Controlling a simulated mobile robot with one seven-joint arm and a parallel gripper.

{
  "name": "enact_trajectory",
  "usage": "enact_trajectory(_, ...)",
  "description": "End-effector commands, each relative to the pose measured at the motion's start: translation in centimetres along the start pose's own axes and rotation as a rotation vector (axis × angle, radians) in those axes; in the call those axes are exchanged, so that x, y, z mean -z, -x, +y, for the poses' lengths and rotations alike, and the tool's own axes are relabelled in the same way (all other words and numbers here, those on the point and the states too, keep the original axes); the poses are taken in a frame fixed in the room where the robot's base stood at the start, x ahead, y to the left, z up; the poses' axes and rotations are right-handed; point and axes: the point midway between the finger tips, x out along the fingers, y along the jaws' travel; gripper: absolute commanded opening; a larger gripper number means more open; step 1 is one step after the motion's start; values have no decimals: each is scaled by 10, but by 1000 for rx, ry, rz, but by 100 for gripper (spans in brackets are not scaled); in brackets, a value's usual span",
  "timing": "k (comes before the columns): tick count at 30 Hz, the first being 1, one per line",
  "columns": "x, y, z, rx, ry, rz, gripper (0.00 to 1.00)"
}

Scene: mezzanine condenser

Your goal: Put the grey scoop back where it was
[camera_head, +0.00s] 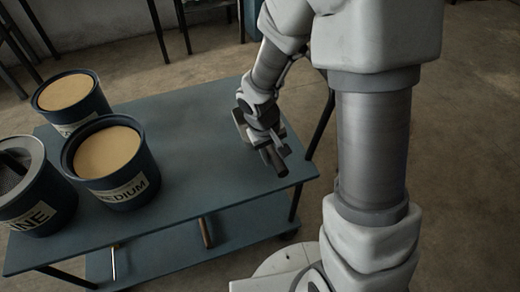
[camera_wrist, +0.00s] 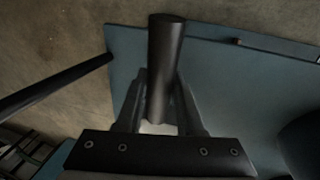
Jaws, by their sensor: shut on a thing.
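My gripper (camera_head: 263,143) is over the right part of the blue-grey cart top (camera_head: 205,150). It is shut on a dark grey cylindrical handle (camera_head: 273,160), which I take to be the grey scoop's. In the wrist view the handle (camera_wrist: 166,62) sticks out between the two fingers (camera_wrist: 160,90). A small pale patch (camera_wrist: 158,128) shows behind the fingers; I cannot tell what it is. The scoop's bowl is not clearly visible, and I cannot tell whether the scoop touches the top.
A bin marked MEDIUM (camera_head: 118,188), another tan-filled bin (camera_head: 70,115) and a bin marked "INE" (camera_head: 45,212) stand at the left. A dark rod (camera_head: 206,232) and thin pale stick (camera_head: 113,263) show at the lower shelf. The cart's middle is clear.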

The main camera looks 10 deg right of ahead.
Motion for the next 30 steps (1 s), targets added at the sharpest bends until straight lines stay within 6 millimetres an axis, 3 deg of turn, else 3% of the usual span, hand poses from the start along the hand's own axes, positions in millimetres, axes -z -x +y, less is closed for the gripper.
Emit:
enact_trajectory(6, 46, -33, -2, 0, 0, 0, 0)
enact_trajectory(12, 72, -49, -3, 0, 1, 0, 0)
enact_trajectory(17, 77, -55, -4, 0, 1, 0, 0)
enact_trajectory(24, 75, -89, -11, 0, 1, -2, 0)
enact_trajectory(30, 75, -89, -11, 0, 0, 1, 0)
